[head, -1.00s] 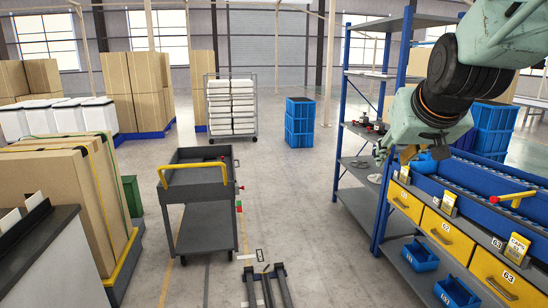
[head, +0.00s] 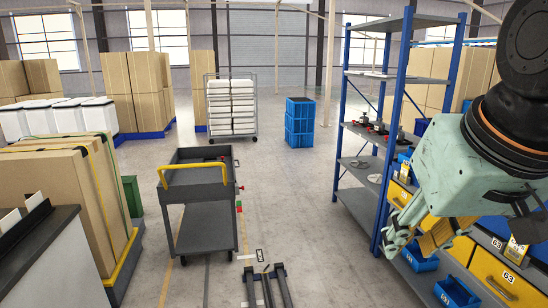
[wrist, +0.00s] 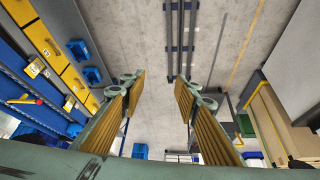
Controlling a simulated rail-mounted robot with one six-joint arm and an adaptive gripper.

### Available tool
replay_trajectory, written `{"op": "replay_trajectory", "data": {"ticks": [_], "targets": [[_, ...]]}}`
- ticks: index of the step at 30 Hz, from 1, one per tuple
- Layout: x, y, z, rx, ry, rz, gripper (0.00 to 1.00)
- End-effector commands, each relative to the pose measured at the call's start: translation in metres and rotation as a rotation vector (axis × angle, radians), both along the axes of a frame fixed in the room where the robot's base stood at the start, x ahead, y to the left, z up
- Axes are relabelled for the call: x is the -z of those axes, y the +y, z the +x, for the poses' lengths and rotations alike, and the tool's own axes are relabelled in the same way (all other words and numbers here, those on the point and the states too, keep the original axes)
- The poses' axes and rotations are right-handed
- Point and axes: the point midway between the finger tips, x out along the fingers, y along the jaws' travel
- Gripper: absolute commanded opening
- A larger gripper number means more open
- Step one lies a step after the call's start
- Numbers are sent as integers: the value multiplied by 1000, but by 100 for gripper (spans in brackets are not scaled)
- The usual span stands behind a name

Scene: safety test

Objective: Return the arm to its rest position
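My gripper (head: 414,238) is at the right of the head view, on my pale green arm, in front of the blue-framed shelf and the yellow drawers. It points down and to the left. In the wrist view my gripper (wrist: 158,88) shows two fingers with ribbed yellow pads standing wide apart. Nothing is between them, only grey floor and rails beyond. My arm hides part of the workbench at the right.
A blue-framed shelf (head: 351,193) and yellow drawers (head: 495,278) with blue bins (head: 421,262) stand close by on the right. A dark cart (head: 205,230) stands left of centre. Strapped cartons (head: 60,185) are at the left.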

Motion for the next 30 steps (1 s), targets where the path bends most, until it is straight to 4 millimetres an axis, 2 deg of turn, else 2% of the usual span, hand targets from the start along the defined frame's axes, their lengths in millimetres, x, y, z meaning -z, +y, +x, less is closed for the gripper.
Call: {"op": "replay_trajectory", "data": {"ticks": [3, 9, 15, 20, 30], "targets": [[7, 5, -34, -5, 36, 2, 29], [21, 10, -86, -15, 100, 3, 29], [29, 13, -119, -17, 140, 3, 29], [32, 13, -128, -18, 154, 3, 29], [33, 13, -129, -18, 154, 3, 29]]}}
